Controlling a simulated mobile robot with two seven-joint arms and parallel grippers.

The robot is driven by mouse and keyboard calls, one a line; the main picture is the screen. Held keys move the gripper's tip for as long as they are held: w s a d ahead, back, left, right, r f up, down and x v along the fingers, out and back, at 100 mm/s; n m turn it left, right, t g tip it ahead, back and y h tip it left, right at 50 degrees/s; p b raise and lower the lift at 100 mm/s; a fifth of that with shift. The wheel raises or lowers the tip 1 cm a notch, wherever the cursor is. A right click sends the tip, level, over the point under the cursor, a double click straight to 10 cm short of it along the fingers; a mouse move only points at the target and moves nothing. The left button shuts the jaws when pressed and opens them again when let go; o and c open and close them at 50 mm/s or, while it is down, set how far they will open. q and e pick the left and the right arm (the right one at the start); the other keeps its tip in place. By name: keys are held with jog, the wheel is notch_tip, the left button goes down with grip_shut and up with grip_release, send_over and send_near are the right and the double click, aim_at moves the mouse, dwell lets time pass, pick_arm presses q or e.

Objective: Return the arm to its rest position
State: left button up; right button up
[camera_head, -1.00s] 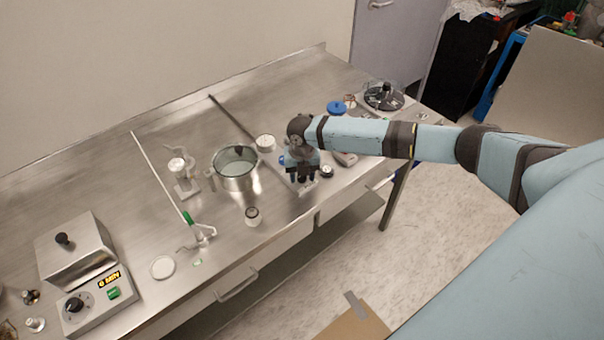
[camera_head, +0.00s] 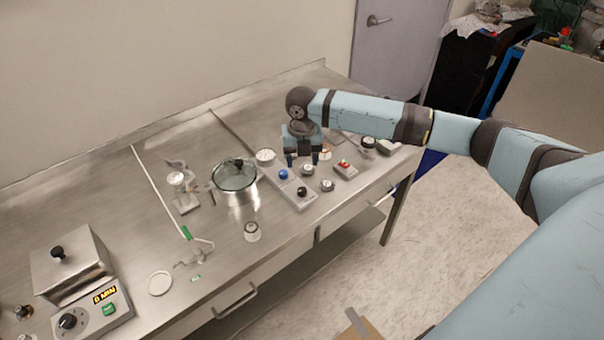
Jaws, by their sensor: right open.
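My right arm reaches in from the right over the steel bench (camera_head: 110,180). My right gripper (camera_head: 303,160) hangs above the bench's right half, fingers pointing down, open and empty. Just below and left of it lies a grey control box (camera_head: 295,192) with a blue knob and a black knob. The gripper looks apart from it. My left gripper does not show.
A steel pot with a glass lid (camera_head: 236,180) stands left of the gripper. A small box with a red button (camera_head: 345,170) and small round pieces (camera_head: 327,185) lie to the right. A heater box with display (camera_head: 80,280) is at lower left.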

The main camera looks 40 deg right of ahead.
jog(key=shift+r, duration=0.95)
